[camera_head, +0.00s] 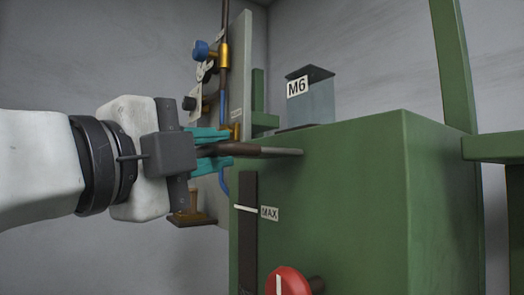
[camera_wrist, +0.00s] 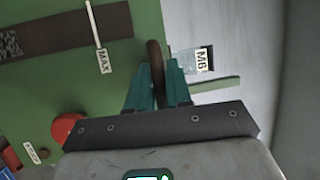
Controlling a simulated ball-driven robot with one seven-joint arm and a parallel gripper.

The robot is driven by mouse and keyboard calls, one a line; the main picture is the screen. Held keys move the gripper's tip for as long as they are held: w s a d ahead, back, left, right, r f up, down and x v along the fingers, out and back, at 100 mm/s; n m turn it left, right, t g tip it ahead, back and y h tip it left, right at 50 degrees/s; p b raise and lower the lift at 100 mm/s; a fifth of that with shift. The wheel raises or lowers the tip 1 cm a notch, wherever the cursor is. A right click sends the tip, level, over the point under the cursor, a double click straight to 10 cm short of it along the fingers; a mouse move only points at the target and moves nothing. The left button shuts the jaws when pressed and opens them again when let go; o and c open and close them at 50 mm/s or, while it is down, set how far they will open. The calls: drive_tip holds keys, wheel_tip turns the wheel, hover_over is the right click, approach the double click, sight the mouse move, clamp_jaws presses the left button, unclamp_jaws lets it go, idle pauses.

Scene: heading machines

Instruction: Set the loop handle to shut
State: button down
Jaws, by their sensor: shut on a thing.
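The loop handle (camera_head: 246,150) is a brown piece, seen nearly edge-on, on a grey stem that runs level to the green machine (camera_head: 330,190). In the wrist view the brown loop (camera_wrist: 155,58) stands between the teal fingers. My gripper (camera_head: 218,150) is shut on the loop handle, with one finger on each side of it. It reaches in from the left in the head view, and the wrist view also shows my gripper (camera_wrist: 158,75). The fingers hide part of the loop. No marking for the handle's shut position is clear to me.
A red knob (camera_head: 287,281) sits low on the machine's front, below a dark slot (camera_head: 248,225) with a MAX label (camera_head: 269,213). A clear bin marked M6 (camera_head: 318,102) stands behind. A panel with pipes and a blue knob (camera_head: 201,50) stands behind the gripper.

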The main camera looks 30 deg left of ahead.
sight(255, 154)
drive_tip(key=w, duration=0.1)
drive_tip(key=w+d, duration=0.1)
drive_tip(key=w, duration=0.1)
drive_tip(key=w+d+b, duration=0.1)
drive_tip(key=shift+w+f, duration=0.15)
drive_tip(key=shift+w, duration=0.1)
drive_tip(key=shift+w+d, duration=0.15)
drive_tip(key=shift+w, duration=0.35)
drive_tip(key=c, duration=1.1)
unclamp_jaws()
drive_tip(key=shift+w+d, duration=0.1)
drive_tip(key=shift+w, duration=0.05)
drive_tip(key=s+b, duration=0.1)
drive_tip(key=s, duration=0.2)
drive_tip(key=s+f+b, duration=0.1)
drive_tip(key=s, duration=0.3)
drive_tip(key=s+b, duration=0.1)
drive_tip(key=s, duration=0.3)
drive_tip(key=shift+f+b, duration=0.25)
drive_tip(key=shift+b, duration=0.15)
